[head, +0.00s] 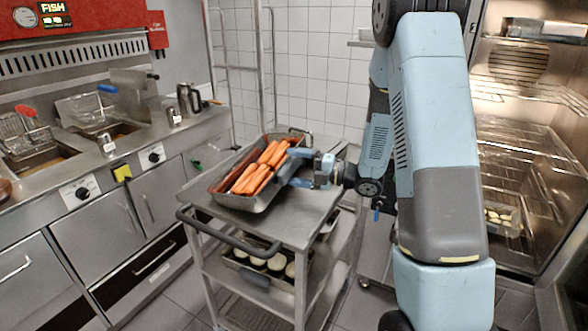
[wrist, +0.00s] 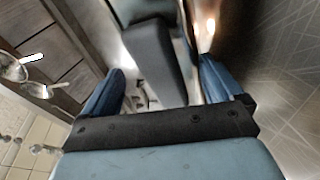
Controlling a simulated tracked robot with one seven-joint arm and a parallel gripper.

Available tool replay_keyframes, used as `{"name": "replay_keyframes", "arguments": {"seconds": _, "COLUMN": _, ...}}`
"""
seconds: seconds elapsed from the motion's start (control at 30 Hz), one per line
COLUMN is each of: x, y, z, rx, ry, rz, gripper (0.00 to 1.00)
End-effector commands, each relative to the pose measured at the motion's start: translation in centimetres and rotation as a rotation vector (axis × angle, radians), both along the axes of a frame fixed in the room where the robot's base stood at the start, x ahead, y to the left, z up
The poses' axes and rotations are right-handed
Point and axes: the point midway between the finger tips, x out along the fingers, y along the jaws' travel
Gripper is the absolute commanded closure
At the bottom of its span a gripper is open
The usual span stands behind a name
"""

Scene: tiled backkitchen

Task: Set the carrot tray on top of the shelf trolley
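The carrot tray (head: 232,202) is a grey metal pan with a row of orange carrots (head: 262,168) in it. In the head view it sits on the top of the shelf trolley (head: 300,228), towards the left side. My gripper (head: 292,168) is at the tray's right side, its two blue fingers spread apart. In the wrist view the fingers of my gripper (wrist: 160,88) stand wide apart with a dark grey bar-like shape between them. I cannot tell what that shape is, or whether the fingers touch the tray.
Lower trolley shelves hold a pan with round pale items (head: 277,262). A fryer counter (head: 85,165) with baskets stands at the left. A lit open cabinet with wire racks (head: 530,130) is at the right. The trolley top's front right part is bare.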

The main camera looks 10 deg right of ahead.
Motion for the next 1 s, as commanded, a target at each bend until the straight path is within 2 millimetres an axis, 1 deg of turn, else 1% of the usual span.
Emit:
{"name": "replay_keyframes", "arguments": {"seconds": 0.03, "x": -0.3, "y": -0.9, "z": 0.0, "rx": 0.001, "ry": 0.000, "rz": -0.004, "gripper": 0.09}}
{"name": "replay_keyframes", "arguments": {"seconds": 0.2, "x": -1.8, "y": -3.8, "z": 0.0, "rx": 0.000, "ry": 0.001, "rz": -0.004, "gripper": 0.09}}
{"name": "replay_keyframes", "arguments": {"seconds": 0.4, "x": -3.3, "y": -7.0, "z": 0.0, "rx": 0.000, "ry": 0.001, "rz": -0.004, "gripper": 0.09}}
{"name": "replay_keyframes", "arguments": {"seconds": 0.53, "x": -4.0, "y": -8.4, "z": 0.1, "rx": 0.001, "ry": 0.000, "rz": -0.004, "gripper": 0.09}}
{"name": "replay_keyframes", "arguments": {"seconds": 0.67, "x": -4.4, "y": -9.2, "z": 0.0, "rx": 0.000, "ry": 0.001, "rz": -0.001, "gripper": 0.09}}
{"name": "replay_keyframes", "arguments": {"seconds": 0.77, "x": -4.3, "y": -9.4, "z": 0.2, "rx": -0.008, "ry": 0.004, "rz": -0.011, "gripper": 0.09}}
{"name": "replay_keyframes", "arguments": {"seconds": 0.83, "x": -3.9, "y": -9.4, "z": 0.6, "rx": -0.031, "ry": 0.013, "rz": -0.037, "gripper": 0.09}}
{"name": "replay_keyframes", "arguments": {"seconds": 0.93, "x": -2.6, "y": -9.4, "z": 1.5, "rx": -0.083, "ry": 0.046, "rz": -0.114, "gripper": 0.09}}
{"name": "replay_keyframes", "arguments": {"seconds": 1.0, "x": -1.5, "y": -9.6, "z": 2.5, "rx": -0.124, "ry": 0.080, "rz": -0.196, "gripper": 0.09}}
